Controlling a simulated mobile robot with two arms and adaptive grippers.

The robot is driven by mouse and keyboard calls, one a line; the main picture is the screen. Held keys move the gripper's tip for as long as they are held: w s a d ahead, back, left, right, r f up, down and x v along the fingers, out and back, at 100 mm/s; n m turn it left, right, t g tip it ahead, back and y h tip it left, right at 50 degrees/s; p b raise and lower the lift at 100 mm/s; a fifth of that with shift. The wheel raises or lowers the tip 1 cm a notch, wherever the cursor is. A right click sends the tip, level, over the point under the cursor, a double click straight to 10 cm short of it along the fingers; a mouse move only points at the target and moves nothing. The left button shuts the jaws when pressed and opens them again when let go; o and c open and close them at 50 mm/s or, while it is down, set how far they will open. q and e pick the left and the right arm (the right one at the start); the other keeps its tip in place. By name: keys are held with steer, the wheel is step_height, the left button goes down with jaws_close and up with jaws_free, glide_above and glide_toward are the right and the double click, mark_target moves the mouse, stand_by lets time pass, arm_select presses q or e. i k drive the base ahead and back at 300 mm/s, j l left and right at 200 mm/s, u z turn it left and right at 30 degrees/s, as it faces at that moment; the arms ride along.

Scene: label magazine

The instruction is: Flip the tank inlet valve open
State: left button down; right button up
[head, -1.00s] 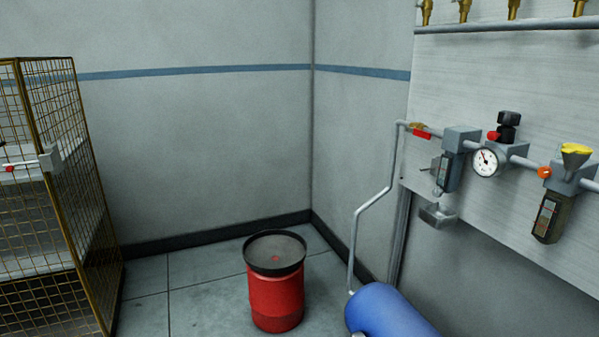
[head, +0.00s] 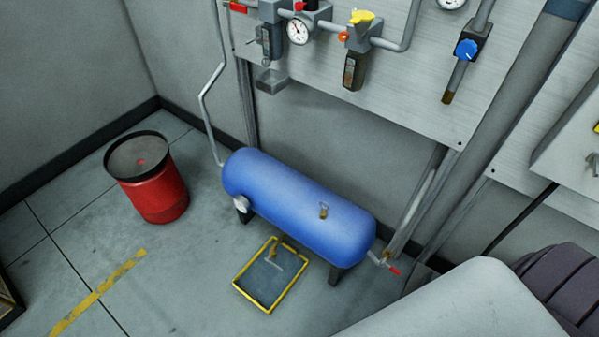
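A blue tank (head: 295,205) lies on short dark legs on the floor. At its right end is a small brass valve with a red lever (head: 393,270), beside a grey pipe (head: 418,205) running up the wall. The lever points to the lower right; it is too small to tell whether it is open or shut. Another red-levered valve (head: 238,8) is at the top edge, on the pipe rising from the tank's left end. Its lever lies roughly along the panel pipe. Neither lever is labelled legibly. Neither of my grippers is in view.
A yellow-rimmed tray (head: 240,289) lies on the floor before the tank. A red drum (head: 155,195) stands left. The wall panel (head: 420,100) carries a gauge (head: 298,32) and a blue knob (head: 466,49). A pale arm link, likely mine, fills the lower right.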

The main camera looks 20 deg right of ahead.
mark_target(395, 271)
steer(key=z, duration=1.8)
